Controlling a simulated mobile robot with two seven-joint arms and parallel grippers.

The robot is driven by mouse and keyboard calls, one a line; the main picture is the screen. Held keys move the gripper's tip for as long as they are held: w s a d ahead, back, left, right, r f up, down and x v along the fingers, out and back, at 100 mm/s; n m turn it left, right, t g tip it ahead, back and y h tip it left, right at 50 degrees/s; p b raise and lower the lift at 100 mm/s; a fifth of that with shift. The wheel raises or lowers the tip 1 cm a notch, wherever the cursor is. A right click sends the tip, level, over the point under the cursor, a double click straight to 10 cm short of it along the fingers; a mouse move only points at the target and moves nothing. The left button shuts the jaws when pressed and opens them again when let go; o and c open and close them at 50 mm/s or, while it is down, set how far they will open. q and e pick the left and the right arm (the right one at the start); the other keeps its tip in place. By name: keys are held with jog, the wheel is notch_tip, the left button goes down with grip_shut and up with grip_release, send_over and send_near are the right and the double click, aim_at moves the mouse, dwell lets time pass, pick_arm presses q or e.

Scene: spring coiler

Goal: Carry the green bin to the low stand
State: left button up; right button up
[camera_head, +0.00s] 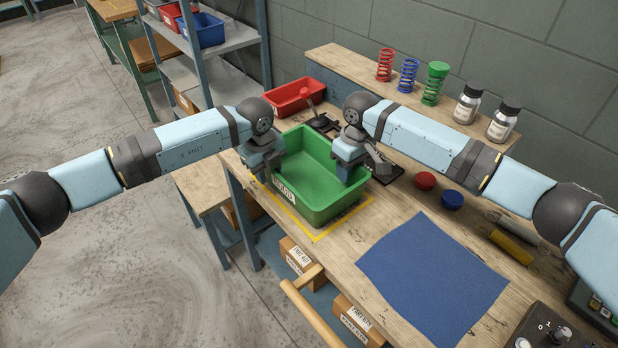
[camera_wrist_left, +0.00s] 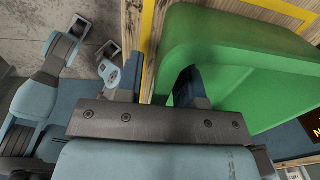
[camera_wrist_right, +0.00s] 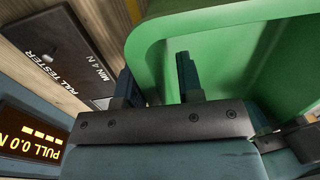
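The green bin (camera_head: 318,207) stands upright and looks empty on the wooden workbench (camera_head: 407,205), within a yellow taped outline. My left gripper (camera_head: 268,172) is at its left wall; in the left wrist view the fingers (camera_wrist_left: 160,82) straddle the wall, one outside and one inside, with a gap beside it. My right gripper (camera_head: 352,172) is at the opposite wall; in the right wrist view its fingers (camera_wrist_right: 157,85) straddle that wall with space between them. Both look open. The fingertips are partly hidden in the head view. I cannot tell which surface is the low stand.
A red bin (camera_head: 293,97) and a pull tester (camera_wrist_right: 68,50) are close by. A blue mat (camera_head: 433,278) and red and blue caps (camera_head: 426,180) lie to the right. Springs and bottles stand on a back shelf (camera_head: 350,66). Floor on the left is clear.

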pick_arm(q)
grip_shut()
pick_arm(e)
grip_shut()
pick_arm(q)
jog(key=shift+r, duration=0.1)
pick_arm(e)
jog(key=shift+r, duration=0.1)
